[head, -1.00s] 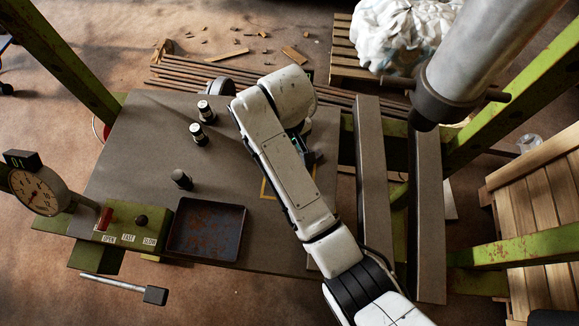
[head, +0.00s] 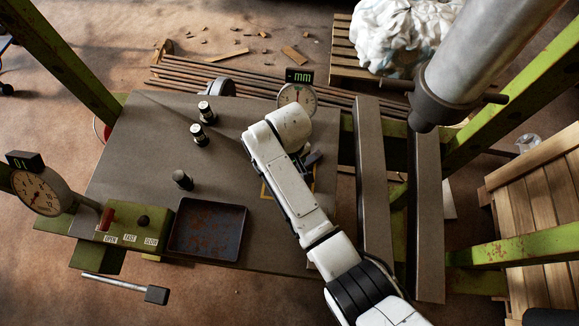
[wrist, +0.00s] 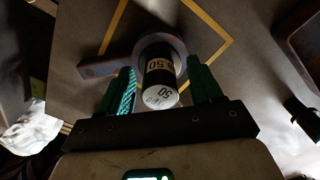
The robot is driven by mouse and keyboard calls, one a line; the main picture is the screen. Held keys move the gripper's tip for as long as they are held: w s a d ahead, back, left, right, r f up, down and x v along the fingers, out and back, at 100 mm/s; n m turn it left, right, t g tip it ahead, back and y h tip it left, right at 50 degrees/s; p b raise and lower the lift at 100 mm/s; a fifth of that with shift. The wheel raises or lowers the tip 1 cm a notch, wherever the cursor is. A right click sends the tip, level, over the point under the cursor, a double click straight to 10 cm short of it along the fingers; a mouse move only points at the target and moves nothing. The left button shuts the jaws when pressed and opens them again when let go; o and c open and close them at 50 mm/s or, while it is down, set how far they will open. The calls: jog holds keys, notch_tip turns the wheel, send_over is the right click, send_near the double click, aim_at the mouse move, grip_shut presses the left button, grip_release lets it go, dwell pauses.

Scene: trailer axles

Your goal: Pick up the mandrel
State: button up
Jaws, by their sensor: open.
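In the wrist view a dark cylinder with a white end and a pale band marked 50, which looks like the mandrel (wrist: 159,86), stands between the fingers of my gripper (wrist: 161,75). A grey metal ring with a flat tab (wrist: 100,66) lies around or just behind its far end; I cannot tell which. The two green fingers are open, one on each side of the cylinder, with a gap visible on the right. In the head view my arm hides the cylinder and most of the gripper.
Three other dark cylinders (head: 206,112) (head: 199,135) (head: 182,180) stand on the grey table (head: 150,150). A rusty tray (head: 207,229) and a green control box (head: 139,222) are at the front left. A dial gauge (head: 297,97) stands at the back. Two steel beams (head: 371,190) (head: 428,210) run along the right.

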jog(key=shift+c, duration=0.2)
grip_shut()
dwell(0.3)
jog(key=shift+r, duration=0.1)
